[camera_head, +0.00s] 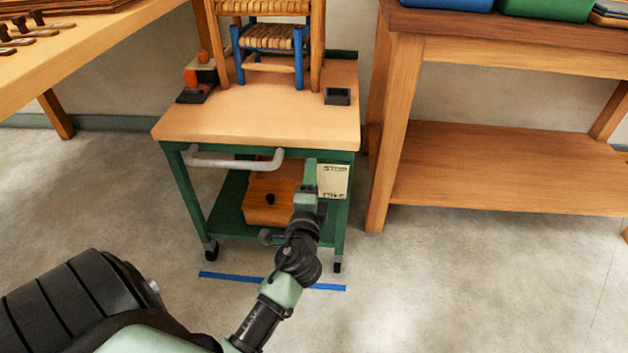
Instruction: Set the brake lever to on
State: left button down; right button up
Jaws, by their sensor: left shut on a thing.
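The green cart (178,185) with a wooden top stands in the middle of the view. A pale label plate (333,181) with dark lettering at its top and bottom is on its front right; the lettering is too small to read surely. My left gripper (308,186) reaches up to the cart's front, just left of this plate. It is shut on what appears to be the brake lever, which is mostly hidden behind the gripper, so I cannot tell its setting. My right gripper is not in view.
A grey handle (232,161) juts from the cart's front. Woven chairs (270,38) stand on top, and a wooden box (268,200) sits on the lower shelf. Wooden tables flank the cart. A blue strip (270,281) lies on the open floor in front.

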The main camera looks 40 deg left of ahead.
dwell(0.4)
pick_arm(q)
jog(key=c, duration=0.5)
grip_release()
jog(key=v, duration=0.7)
jog(key=shift+s+d, duration=0.15)
jog(key=shift+s, duration=0.25)
